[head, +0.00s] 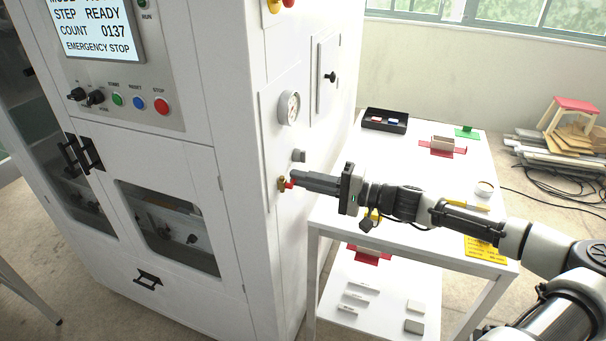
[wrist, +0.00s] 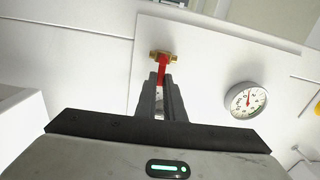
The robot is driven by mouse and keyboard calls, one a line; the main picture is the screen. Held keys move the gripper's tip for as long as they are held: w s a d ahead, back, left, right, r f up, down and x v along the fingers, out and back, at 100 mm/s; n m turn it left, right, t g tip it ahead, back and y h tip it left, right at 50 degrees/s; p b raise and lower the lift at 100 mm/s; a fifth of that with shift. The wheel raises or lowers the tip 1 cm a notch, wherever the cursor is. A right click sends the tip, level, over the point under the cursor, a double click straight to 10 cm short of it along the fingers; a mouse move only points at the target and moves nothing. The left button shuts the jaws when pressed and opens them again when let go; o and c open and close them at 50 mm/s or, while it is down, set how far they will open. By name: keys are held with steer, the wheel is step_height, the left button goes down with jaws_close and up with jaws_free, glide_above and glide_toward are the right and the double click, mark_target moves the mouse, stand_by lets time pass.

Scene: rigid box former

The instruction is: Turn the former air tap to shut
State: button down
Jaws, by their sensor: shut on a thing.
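The air tap is a small brass valve (head: 282,184) with a red lever, low on the white side panel of the former. In the wrist view the brass body (wrist: 163,56) sits ahead of the fingers, and the red lever (wrist: 162,72) runs from it back between the fingertips. My gripper (head: 298,180) reaches in from the right and is shut on the red lever. It also shows in the wrist view (wrist: 162,82). The lever's gripped end is hidden between the fingers.
A white table (head: 400,170) stands below my arm with a black tray (head: 385,120) and other items. The former's control panel (head: 125,100) is at left.

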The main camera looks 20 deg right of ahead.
steer(key=shift+f+m, duration=0.15)
steer(key=shift+m, duration=0.25)
steer(key=c, duration=1.9)
jaws_free()
steer(key=shift+o, duration=0.2)
steer(key=b+v, duration=0.1)
steer(key=v, duration=1.6)
steer(key=shift+s+d, duration=0.15)
